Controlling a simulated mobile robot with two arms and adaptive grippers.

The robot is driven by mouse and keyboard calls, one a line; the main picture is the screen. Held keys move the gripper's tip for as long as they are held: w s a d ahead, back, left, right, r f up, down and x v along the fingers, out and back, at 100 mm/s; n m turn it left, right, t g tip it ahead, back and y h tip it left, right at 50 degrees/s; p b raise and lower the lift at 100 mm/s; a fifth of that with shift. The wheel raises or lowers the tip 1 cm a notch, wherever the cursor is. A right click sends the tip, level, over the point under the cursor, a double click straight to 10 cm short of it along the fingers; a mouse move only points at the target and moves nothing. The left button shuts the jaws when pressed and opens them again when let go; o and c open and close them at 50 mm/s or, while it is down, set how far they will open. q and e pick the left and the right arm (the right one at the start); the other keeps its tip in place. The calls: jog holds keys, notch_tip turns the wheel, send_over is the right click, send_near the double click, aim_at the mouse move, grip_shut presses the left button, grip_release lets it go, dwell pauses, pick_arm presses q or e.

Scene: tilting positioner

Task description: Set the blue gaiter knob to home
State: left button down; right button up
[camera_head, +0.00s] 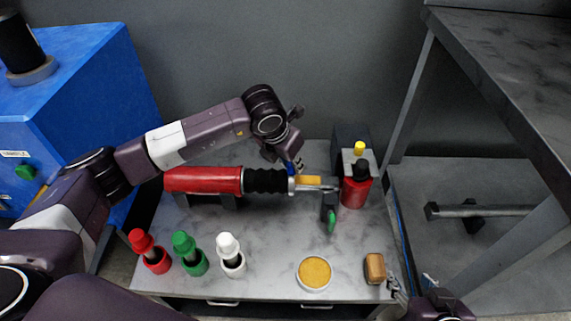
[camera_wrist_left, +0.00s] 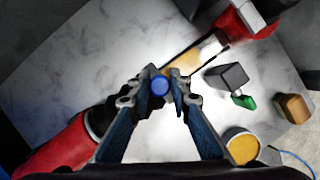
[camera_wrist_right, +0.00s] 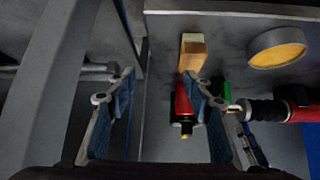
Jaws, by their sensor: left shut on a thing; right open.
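The blue knob (camera_head: 291,169) sits at the right end of the black ribbed gaiter (camera_head: 266,181) on the red cylinder (camera_head: 203,180). In the left wrist view the round blue knob (camera_wrist_left: 159,86) lies between the two fingertips. My left gripper (camera_head: 297,163) is shut on it from above and partly hides it in the head view. My right gripper (camera_head: 397,287) is open and empty near the front right corner of the table. In the right wrist view its fingers (camera_wrist_right: 162,88) are spread apart.
Red (camera_head: 150,250), green (camera_head: 190,253) and white (camera_head: 230,255) capped pieces stand at the front left of the table. A yellow-filled round dish (camera_head: 314,272) and a wooden block (camera_head: 375,268) lie front right. A red bottle-like part (camera_head: 356,190) and green lever (camera_head: 331,222) stand right.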

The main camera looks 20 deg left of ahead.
pick_arm(q)
jog(key=d, duration=0.2)
jog(key=w+d, duration=0.1)
jog(key=d, duration=0.1)
jog(key=w+d+b, duration=0.1)
jog(key=d, duration=0.1)
jog(key=shift+d, duration=0.35)
pick_arm(e)
jog(key=w+a+r+t, duration=0.2)
jog(key=w+r+t, duration=0.1)
jog(key=w+r, duration=0.2)
jog(key=shift+y, duration=0.4)
pick_arm(q)
jog(key=c, duration=1.8)
grip_release()
pick_arm(e)
jog(key=shift+d, duration=0.1)
pick_arm(q)
jog(key=shift+o, duration=0.2)
jog(key=v, duration=1.2)
jog(key=shift+s, duration=0.1)
